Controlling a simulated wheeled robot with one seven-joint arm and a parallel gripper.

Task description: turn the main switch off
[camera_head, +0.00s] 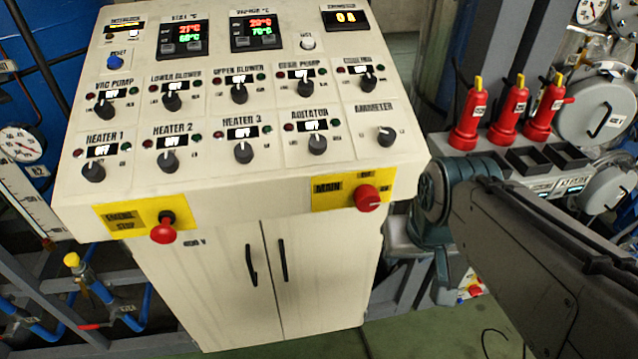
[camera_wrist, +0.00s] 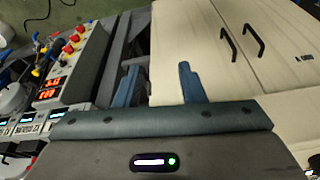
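The main switch (camera_head: 367,197) is a red round knob on a yellow plate marked MAIN, at the lower right of the control cabinet's front in the head view. I cannot read which position it points to. The wrist view does not show it. My gripper (camera_wrist: 160,84) shows in the wrist view as two blue fingers set well apart with nothing between them. It is open, with the cabinet's cream front behind it. In the head view my arm is right of the cabinet, and the fingertips cannot be made out there.
The cream control cabinet (camera_head: 190,290) has a panel of black knobs above its doors. A red emergency stop button (camera_head: 163,232) on yellow is at the lower left. Blue pipes (camera_head: 45,330) run at the left.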

